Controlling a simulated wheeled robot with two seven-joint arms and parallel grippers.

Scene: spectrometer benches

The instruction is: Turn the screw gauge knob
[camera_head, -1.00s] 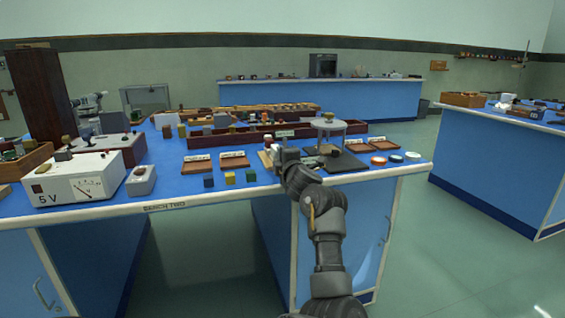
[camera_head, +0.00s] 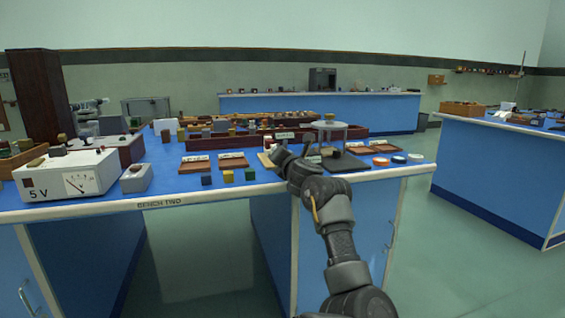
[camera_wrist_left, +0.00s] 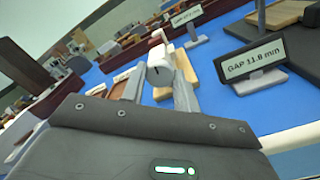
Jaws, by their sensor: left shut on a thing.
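My left gripper (camera_wrist_left: 158,82) is shut on a pale, rounded knob (camera_wrist_left: 160,70) of the screw gauge, with one finger on each side of it. The gauge's wooden base (camera_wrist_left: 207,71) shows behind and beside the knob. A sign reading "GAP 11.8 mm" (camera_wrist_left: 255,58) stands to the right in the left wrist view. In the head view my left gripper (camera_head: 277,152) is low over the front of the bench and covers most of the gauge. A bit of the wooden base (camera_head: 265,160) shows at its left. My right gripper is in neither view.
Small blocks (camera_head: 228,176) and shallow brown trays (camera_head: 195,163) lie left of the gripper. A 5 V meter (camera_head: 66,176) stands at the left.

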